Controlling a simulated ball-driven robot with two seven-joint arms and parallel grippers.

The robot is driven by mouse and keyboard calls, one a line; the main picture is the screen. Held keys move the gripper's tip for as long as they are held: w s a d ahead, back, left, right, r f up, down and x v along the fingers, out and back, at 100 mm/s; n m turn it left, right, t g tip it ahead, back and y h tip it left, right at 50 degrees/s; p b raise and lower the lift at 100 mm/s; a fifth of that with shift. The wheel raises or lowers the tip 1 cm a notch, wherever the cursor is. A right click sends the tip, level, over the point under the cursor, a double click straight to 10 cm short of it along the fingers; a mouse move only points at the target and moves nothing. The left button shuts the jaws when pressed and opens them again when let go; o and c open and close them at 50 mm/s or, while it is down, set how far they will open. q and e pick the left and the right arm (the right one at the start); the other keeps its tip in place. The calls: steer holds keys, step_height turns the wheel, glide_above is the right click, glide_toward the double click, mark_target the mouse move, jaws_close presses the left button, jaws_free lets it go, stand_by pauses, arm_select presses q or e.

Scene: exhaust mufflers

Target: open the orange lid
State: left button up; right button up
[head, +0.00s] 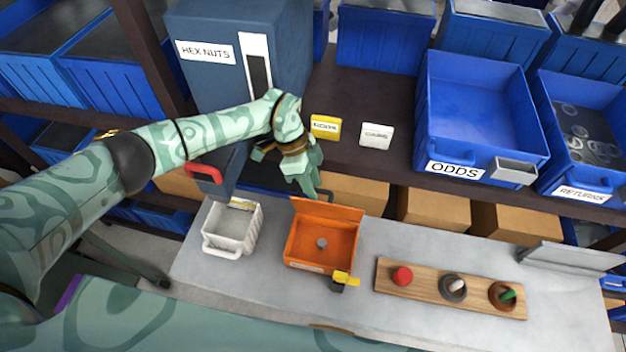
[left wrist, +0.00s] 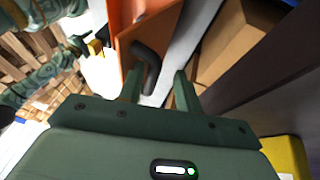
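The orange box (head: 296,246) stands on the grey bench, and its inside is visible with a small grey round thing in it. Its orange lid (head: 335,211) stands raised along the back edge. In the left wrist view, a dark curved handle (left wrist: 150,62) shows against an orange panel (left wrist: 128,22). My left gripper (head: 308,188) is just behind and above the raised lid. Its fingers (left wrist: 160,88) are apart with nothing clearly between them. The handle is close to the left finger in that view; I cannot tell whether they touch. My right gripper is not identifiable.
A white bin (head: 232,228) stands left of the box. A yellow-and-black piece (head: 345,280) is at its front right corner. A wooden board (head: 428,288) with several small parts lies to the right. The dark shelf (head: 385,160) with blue bins runs behind, cardboard boxes (head: 433,208) below it.

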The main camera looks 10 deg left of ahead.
arm_select(q)
steer(key=shift+r, duration=0.1)
steer(key=s+r, duration=0.1)
steer(key=r, duration=0.1)
steer(key=s+r+p, duration=0.1)
steer(key=r, duration=0.2)
steer(key=s+r, duration=0.2)
steer(key=r, duration=0.1)
steer(key=shift+s+d+r+p, duration=0.1)
steer(key=shift+d+p, duration=0.25)
steer(key=s+d+r, duration=0.2)
steer(key=s+r, duration=0.2)
steer(key=s, duration=0.5)
steer(key=shift+s+r, duration=0.25)
steer(key=shift+r, duration=0.1)
steer(key=shift+f, duration=0.1)
